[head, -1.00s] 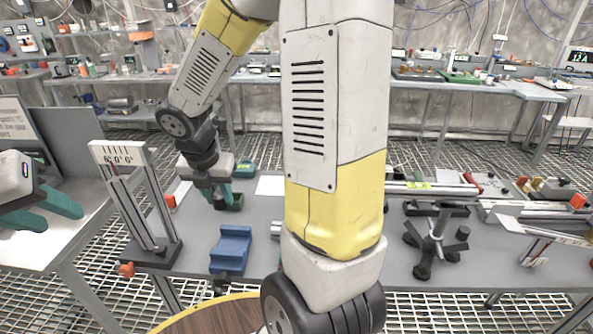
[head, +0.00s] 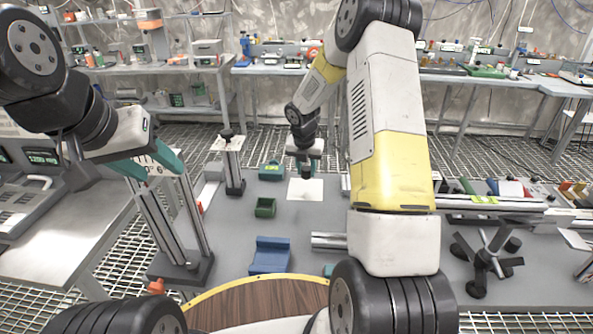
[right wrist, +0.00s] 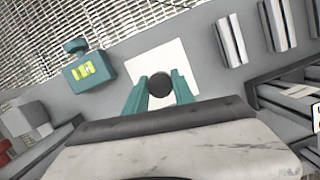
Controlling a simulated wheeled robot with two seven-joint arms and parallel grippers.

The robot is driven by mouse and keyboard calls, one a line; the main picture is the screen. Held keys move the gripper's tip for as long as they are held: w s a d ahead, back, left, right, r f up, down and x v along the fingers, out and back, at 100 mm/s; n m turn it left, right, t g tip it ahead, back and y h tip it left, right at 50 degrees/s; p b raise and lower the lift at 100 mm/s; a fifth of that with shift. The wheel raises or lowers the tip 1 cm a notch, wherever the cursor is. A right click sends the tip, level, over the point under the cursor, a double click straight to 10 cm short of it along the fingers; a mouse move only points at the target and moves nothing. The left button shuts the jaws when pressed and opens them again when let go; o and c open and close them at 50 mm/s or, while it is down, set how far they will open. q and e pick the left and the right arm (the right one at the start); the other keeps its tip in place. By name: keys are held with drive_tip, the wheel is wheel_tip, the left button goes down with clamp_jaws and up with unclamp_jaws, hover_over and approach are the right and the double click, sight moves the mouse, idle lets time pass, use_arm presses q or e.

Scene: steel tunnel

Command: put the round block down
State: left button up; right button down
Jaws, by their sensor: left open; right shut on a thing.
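My right gripper (head: 304,172) is over the white square sheet (head: 312,190) on the grey table. In the right wrist view its teal fingers (right wrist: 159,92) are shut on the dark round block (right wrist: 159,85), which shows end-on as a black disc. The white sheet (right wrist: 150,62) lies behind the block in that view. I cannot tell whether the block touches the sheet. In the head view the block is small and hard to make out under the gripper. My left gripper (head: 151,163) is open and empty at the left, its two teal fingers apart.
A blue block (head: 270,255) is nearer me. A black-footed stand (head: 487,262) and metal rails (head: 490,203) occupy the right side.

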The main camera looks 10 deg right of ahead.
sight(305, 189)
drive_tip(key=shift+f, duration=2.55)
drive_tip(key=c, duration=1.1)
unclamp_jaws()
drive_tip(key=shift+f, duration=0.15)
drive_tip(key=shift+o, duration=0.2)
